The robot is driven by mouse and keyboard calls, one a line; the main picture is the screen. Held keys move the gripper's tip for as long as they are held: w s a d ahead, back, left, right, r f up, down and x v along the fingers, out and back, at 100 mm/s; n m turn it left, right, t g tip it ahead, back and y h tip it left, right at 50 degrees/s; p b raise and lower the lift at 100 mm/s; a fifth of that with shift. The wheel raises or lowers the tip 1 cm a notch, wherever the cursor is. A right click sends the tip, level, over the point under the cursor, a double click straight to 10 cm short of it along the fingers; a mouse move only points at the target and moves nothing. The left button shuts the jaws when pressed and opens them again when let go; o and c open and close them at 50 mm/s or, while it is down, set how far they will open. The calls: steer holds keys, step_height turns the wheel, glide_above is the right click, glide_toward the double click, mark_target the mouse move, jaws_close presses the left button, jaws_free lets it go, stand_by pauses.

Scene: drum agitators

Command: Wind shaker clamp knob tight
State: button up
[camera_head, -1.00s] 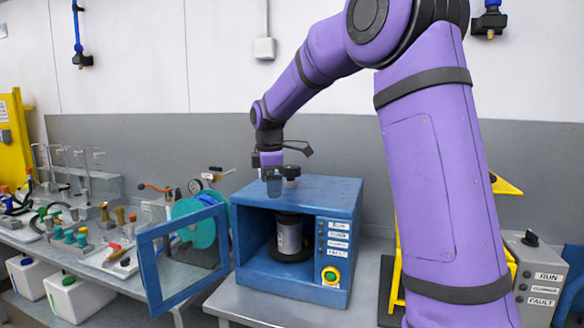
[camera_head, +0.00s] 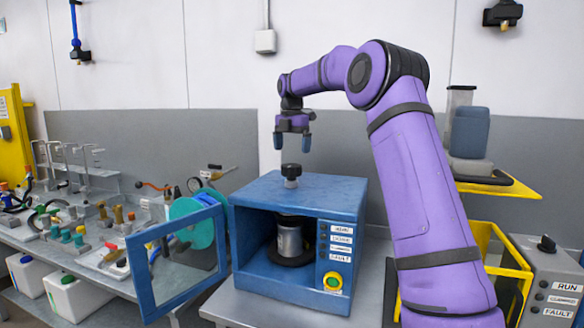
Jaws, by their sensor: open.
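The shaker (camera_head: 256,193) is a blue box on a grey table, with its framed glass door (camera_head: 180,262) swung open to the left. A dark clamp knob (camera_head: 291,174) stands on top of the box. Inside, a grey metal can (camera_head: 290,241) stands upright on a dark round base; its top is partly hidden in shadow.
A yellow stand (camera_head: 495,187) holding containers and a grey control box (camera_head: 548,280) are at right. A cluttered bench (camera_head: 85,262) is at left.

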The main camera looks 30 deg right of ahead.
mark_target(292, 165)
step_height(292, 165, down, 7)
stand_by(0.3)
steer(key=shift+c, duration=0.2)
steer(key=c, duration=0.9)
